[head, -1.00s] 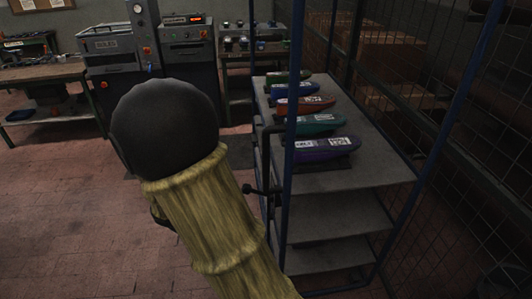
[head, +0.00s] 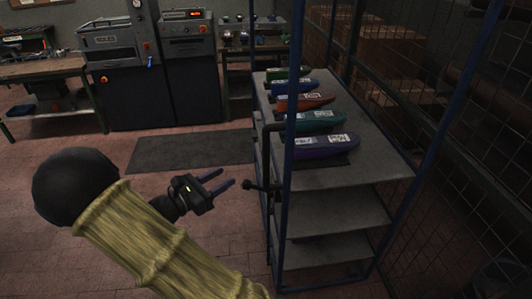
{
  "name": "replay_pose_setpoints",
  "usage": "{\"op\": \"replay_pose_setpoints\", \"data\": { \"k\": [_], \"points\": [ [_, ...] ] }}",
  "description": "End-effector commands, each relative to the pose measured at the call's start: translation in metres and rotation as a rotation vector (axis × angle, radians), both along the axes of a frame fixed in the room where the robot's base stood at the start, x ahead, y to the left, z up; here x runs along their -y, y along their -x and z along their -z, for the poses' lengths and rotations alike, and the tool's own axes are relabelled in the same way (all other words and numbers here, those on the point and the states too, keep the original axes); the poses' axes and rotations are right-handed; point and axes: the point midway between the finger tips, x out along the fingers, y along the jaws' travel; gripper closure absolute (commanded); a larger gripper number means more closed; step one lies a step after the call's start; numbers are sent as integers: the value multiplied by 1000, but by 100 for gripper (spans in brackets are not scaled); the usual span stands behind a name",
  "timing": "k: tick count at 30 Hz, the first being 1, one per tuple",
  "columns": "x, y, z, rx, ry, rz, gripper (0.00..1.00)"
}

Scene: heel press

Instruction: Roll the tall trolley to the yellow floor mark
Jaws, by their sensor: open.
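The tall trolley (head: 345,213) stands at the right, with blue posts, grey shelves and a dark upright handle (head: 267,150) on its left side. No yellow floor mark shows in this view.
Several coloured shoe lasts (head: 318,122) lie on the trolley's top shelf. A wire mesh fence (head: 470,180) runs close along its right side. Grey machines (head: 120,75) and a workbench (head: 45,70) stand at the back. A dark mat (head: 190,150) lies on otherwise clear tiled floor.

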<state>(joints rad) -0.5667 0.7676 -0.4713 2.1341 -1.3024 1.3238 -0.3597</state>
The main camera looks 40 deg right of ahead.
Motion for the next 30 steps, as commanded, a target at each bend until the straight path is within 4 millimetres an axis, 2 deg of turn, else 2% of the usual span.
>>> {"op": "replay_pose_setpoints", "data": {
  "k": [24,30],
  "points": [
    [137,-4,-2,-2,-1,5,59],
    [162,-6,-1,-1,-1,2,59]
  ]
}}
